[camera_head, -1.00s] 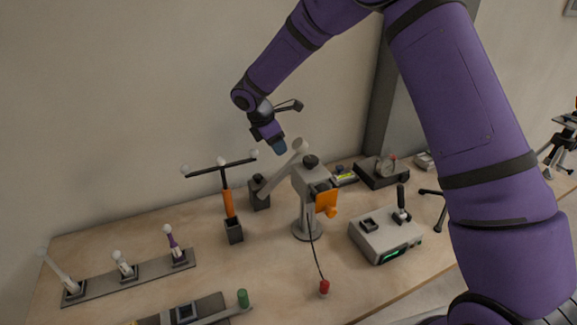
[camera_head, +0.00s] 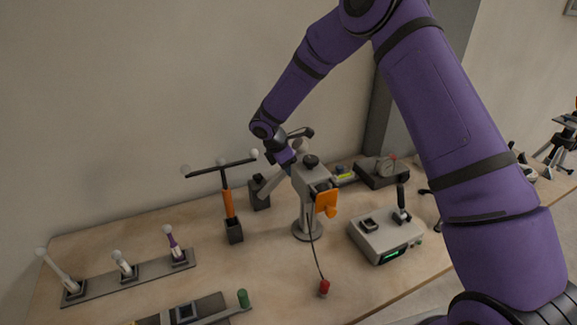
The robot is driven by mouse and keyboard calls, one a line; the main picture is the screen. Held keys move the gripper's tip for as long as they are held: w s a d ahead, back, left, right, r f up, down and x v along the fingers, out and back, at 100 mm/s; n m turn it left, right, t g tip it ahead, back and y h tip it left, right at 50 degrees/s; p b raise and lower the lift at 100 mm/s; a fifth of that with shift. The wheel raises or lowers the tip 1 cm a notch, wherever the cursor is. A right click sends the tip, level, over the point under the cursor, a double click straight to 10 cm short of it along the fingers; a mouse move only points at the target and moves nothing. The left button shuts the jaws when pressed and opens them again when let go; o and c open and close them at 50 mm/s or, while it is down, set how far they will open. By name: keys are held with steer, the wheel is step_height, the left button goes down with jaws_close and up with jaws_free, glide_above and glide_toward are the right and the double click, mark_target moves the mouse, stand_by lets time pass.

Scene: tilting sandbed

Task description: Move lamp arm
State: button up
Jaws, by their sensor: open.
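What looks like the lamp arm is a grey bar (camera_head: 271,184) with a white ball (camera_head: 303,144) at its upper end. It leans up to the right from a dark block (camera_head: 260,193) at the back of the table. My gripper (camera_head: 289,166) is open and points down at the upper part of the bar, overlapping it in view. The ball shows partly behind my gripper. I cannot tell whether the fingers touch the bar or are around it.
A grey stand with an orange flap (camera_head: 326,200) is close on the right of the bar. A T-shaped lever with an orange shaft (camera_head: 228,204) stands to the left. A control box (camera_head: 387,238) sits at right; several small levers line a strip (camera_head: 130,274) at front left.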

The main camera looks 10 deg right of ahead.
jaws_close()
steer(key=shift+w+d+f+y, duration=0.2)
steer(key=shift+d+f+y, duration=0.65)
steer(key=shift+y, duration=0.15)
steer(key=shift+w+d+f+g+y, duration=0.1)
steer(key=shift+d+f+g+y, duration=0.2)
steer(key=shift+f+y, duration=0.8)
steer(key=shift+w+d+f+g+y, duration=0.1)
steer(key=shift+d+f+g+y, duration=0.2)
steer(key=shift+f+y, duration=0.8)
steer(key=shift+d+f+g+y, duration=0.2)
steer(key=shift+d+f+y, duration=0.15)
steer(key=shift+f+y, duration=0.7)
